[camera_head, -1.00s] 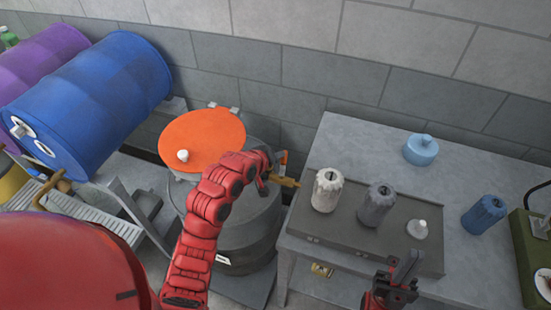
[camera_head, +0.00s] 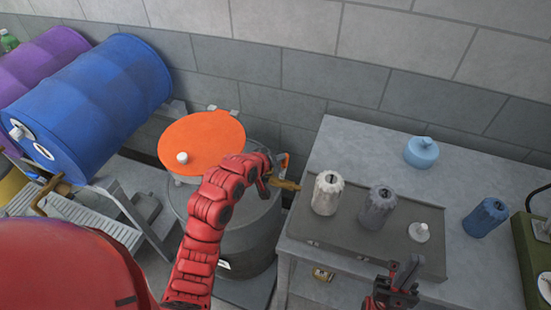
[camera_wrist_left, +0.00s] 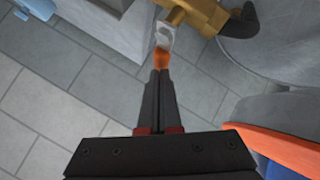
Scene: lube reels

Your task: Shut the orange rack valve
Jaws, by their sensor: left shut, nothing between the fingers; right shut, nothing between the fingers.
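A brass valve (camera_head: 285,184) with an orange-tipped lever (camera_head: 283,161) shows beside the grey drum in the head view. In the left wrist view the brass body (camera_wrist_left: 203,14) is at the top, and its grey lever ends in an orange tip (camera_wrist_left: 161,58). My left gripper (camera_wrist_left: 160,74) is shut, its fingertips right at the orange tip; I cannot tell if they touch. In the head view my left gripper (camera_head: 266,180) is mostly hidden by its own wrist. My right gripper (camera_head: 406,272) is shut and empty over the front of the table.
A blue drum (camera_head: 105,100) and a purple drum (camera_head: 45,60) lie at the left. The table (camera_head: 335,140) holds a grey tray (camera_head: 345,228) with a white bottle (camera_head: 327,193) and a grey bottle (camera_head: 377,207).

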